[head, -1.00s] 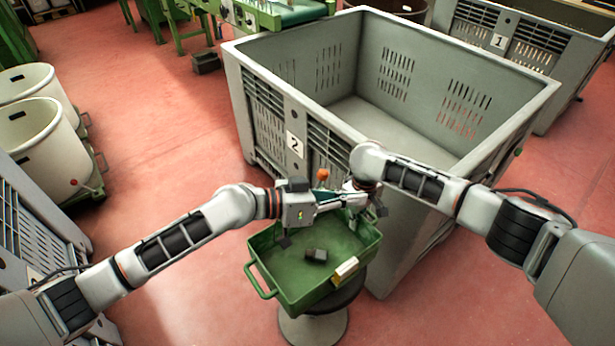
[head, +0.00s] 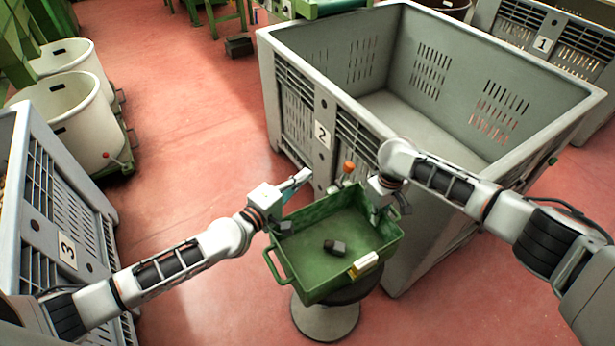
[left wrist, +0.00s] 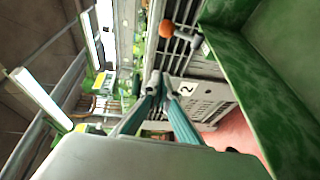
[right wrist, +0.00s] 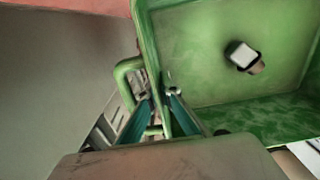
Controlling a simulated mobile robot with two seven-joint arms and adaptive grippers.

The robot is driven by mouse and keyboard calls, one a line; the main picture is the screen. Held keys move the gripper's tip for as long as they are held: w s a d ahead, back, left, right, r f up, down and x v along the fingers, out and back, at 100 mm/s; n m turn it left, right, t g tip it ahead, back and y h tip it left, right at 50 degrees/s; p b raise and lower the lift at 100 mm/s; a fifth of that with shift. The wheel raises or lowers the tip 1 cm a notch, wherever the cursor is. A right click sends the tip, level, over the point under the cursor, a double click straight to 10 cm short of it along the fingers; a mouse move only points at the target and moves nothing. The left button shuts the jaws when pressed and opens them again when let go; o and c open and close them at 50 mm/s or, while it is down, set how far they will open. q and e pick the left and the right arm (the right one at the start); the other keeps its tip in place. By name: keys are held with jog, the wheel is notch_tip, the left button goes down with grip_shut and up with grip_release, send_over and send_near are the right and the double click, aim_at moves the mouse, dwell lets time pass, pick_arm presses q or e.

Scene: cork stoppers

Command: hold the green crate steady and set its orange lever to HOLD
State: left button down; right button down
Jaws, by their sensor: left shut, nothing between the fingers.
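The green crate (head: 310,290) sits on a round stool. Its lever has an orange knob (head: 348,167) at the far edge; the left wrist view shows the knob (left wrist: 166,28) on a pale stem projecting from the crate's side. My left gripper (head: 306,173) is shut and empty, left of the knob and apart from it. My right gripper (head: 379,212) is at the crate's right side. In the right wrist view its fingers (right wrist: 160,97) straddle the crate wall beside a green handle (right wrist: 124,78) and look closed on it. I cannot read any lever markings.
A dark block (head: 335,247) lies inside the crate. A pale yellow-and-white piece (head: 364,264) is at its front rim. A large grey bin marked 2 (head: 290,95) stands close behind. Bin 3 (head: 30,190) and cream tubs (head: 75,125) stand left. Red floor is open between.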

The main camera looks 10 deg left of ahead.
pick_arm(q)
jog(key=w+d, duration=0.5)
jog(key=d, duration=0.2)
jog(key=shift+d+f, duration=0.3)
jog(key=shift+f, duration=0.15)
jog(key=shift+w, duration=0.1)
jog(key=shift+w+d+r, duration=0.1)
jog(key=shift+w+d, duration=0.05)
jog(key=shift+d, duration=0.8)
pick_arm(e)
jog(key=shift+a, duration=0.1)
pick_arm(q)
jog(key=s+a+r, duration=0.2)
jog(key=s+a, duration=0.5)
jog(key=a, duration=0.2)
jog(key=shift+r, duration=0.3)
